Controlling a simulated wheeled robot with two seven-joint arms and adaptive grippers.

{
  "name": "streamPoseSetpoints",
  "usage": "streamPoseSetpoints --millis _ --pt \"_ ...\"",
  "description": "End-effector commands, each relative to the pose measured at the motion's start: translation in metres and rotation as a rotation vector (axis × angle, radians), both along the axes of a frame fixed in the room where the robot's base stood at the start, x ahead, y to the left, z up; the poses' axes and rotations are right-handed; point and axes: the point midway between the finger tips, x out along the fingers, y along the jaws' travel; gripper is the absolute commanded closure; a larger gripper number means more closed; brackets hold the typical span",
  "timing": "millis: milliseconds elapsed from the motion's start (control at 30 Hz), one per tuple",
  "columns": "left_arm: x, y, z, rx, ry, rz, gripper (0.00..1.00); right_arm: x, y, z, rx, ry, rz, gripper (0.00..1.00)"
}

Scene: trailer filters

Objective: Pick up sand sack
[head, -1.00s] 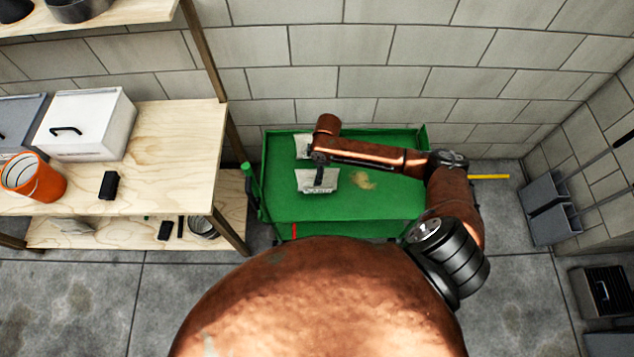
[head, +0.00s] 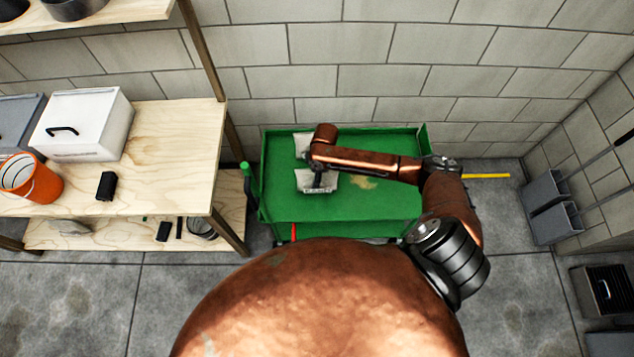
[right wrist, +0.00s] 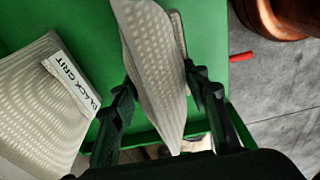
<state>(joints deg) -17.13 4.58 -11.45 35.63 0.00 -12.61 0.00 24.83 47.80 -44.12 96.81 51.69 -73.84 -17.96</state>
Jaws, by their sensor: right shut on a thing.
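A pale woven sack (head: 332,183) lies near the left of the green cart top, and my right gripper (head: 317,180) is over it. In the right wrist view this sack (right wrist: 158,75) stands between the two black fingers of my right gripper (right wrist: 155,88), which is shut on it. No label shows on its visible face, so I cannot read whether it is the sand. My left gripper is not in view.
A wooden shelf (head: 180,150) with a white box (head: 82,125) and orange bucket (head: 30,180) stands left. A block wall is behind.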

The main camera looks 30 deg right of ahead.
Motion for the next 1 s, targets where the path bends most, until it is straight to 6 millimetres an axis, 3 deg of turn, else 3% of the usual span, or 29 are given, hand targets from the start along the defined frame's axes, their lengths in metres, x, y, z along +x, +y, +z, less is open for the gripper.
streamPoseSetpoints --millis 467,1000 --pt "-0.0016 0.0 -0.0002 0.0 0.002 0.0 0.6 -0.0005 0.0 0.0 0.0 0.001 -0.001 1.0" --pt "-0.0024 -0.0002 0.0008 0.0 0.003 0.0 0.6 0.0024 0.0002 0.005 0.0 -0.005 0.001 1.0"
